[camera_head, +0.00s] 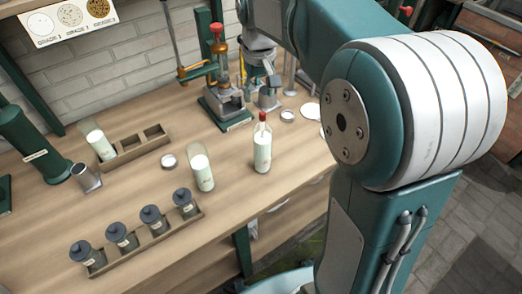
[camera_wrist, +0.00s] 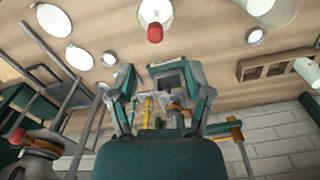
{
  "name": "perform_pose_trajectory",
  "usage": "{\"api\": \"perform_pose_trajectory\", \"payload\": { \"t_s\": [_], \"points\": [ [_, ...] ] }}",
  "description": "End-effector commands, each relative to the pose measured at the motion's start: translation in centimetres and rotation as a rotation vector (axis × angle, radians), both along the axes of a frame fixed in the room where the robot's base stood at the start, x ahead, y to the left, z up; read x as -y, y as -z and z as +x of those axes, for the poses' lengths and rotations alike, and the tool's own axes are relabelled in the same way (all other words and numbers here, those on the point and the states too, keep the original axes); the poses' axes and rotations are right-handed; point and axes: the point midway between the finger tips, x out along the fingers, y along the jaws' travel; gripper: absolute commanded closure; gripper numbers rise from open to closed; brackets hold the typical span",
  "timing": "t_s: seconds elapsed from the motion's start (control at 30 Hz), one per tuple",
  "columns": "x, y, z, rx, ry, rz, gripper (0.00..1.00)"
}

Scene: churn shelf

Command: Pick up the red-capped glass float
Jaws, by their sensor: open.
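The red-capped glass float (camera_head: 262,147) is a slim clear vessel with white contents and a red cap. It stands upright on the wooden bench in the head view. In the wrist view, which looks upside down, the float (camera_wrist: 153,13) is at the top edge with its red cap toward me. My gripper (camera_wrist: 160,84) is open, its two fingers apart with no float between them. The float lies beyond the fingertips and appears apart from them. In the head view my arm covers much of the right side, and the gripper is hard to make out.
A similar glass without a red cap (camera_head: 202,171) stands left of the float. A wooden rack (camera_head: 138,150) and a tray of dark-lidded jars (camera_head: 150,238) are left. Small round discs lie nearby. A brick wall backs the bench.

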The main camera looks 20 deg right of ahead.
Motion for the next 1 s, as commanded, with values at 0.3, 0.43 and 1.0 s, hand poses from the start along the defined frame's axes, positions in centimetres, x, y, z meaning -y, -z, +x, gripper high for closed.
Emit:
{"api": "perform_pose_trajectory", "payload": {
  "t_s": [0.3, 0.43, 1.0],
  "points": [
    [0.2, 3.3, -0.5, -0.002, 0.001, 0.0, 0.35],
    [0.6, 5.3, -1.2, -0.002, 0.002, 0.0, 0.35],
    [0.5, 7.1, -1.0, 0.002, 0.001, 0.0, 1.0]
  ]
}}
